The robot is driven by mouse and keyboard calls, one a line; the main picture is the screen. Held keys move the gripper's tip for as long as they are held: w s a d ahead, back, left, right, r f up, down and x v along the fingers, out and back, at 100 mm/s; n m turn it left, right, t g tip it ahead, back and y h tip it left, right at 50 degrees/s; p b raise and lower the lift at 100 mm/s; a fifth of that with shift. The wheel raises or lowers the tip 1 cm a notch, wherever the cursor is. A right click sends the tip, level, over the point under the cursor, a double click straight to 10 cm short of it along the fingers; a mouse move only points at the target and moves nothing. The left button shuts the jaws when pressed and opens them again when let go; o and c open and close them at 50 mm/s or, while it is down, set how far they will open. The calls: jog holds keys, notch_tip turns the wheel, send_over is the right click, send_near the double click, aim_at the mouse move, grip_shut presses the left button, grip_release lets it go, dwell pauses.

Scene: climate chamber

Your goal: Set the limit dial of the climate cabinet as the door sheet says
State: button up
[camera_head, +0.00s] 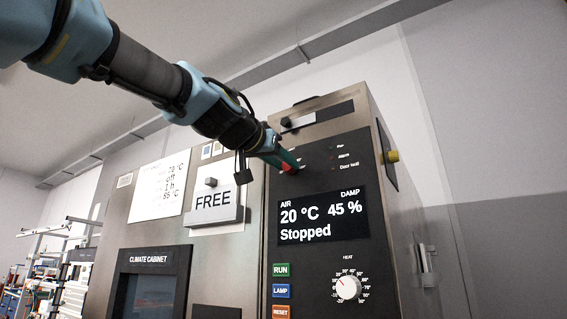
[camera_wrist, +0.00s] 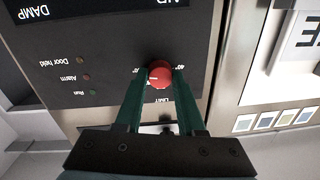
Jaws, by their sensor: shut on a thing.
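The climate cabinet (camera_head: 270,128) stands ahead of me. Its red limit dial (camera_wrist: 160,75) is a round knob with a small white mark, seen pointing left in the wrist view. The upside-down word LIMIT is beside it, and part of its scale is hidden by my fingers. My gripper (camera_wrist: 155,82) has its green fingers shut on the red dial. In the head view my gripper mostly covers the dial. The door sheet (camera_head: 158,192) is a white paper on the door; my arm is close above it, and its lines are only partly readable.
The display (camera_head: 322,217) reads AIR 20 °C, DAMP 45 %, Stopped. Below it are a white HEAT dial (camera_head: 348,288) and RUN (camera_head: 280,270), LAMP and RESET buttons. A FREE sign (camera_head: 213,203) hangs on the door. A yellow knob (camera_head: 392,156) is on the right side.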

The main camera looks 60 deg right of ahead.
grip_shut()
jog(key=shift+n, duration=0.3)
jog(key=n, duration=0.2)
jog(key=shift+w+n+p, duration=0.1)
jog(key=shift+n+p, duration=0.2)
jog(key=shift+p, duration=0.1)
jog(key=n+p, duration=0.1)
jog(key=n, duration=0.5)
jog(key=shift+n, duration=0.3)
jog(key=o, duration=0.9)
grip_release()
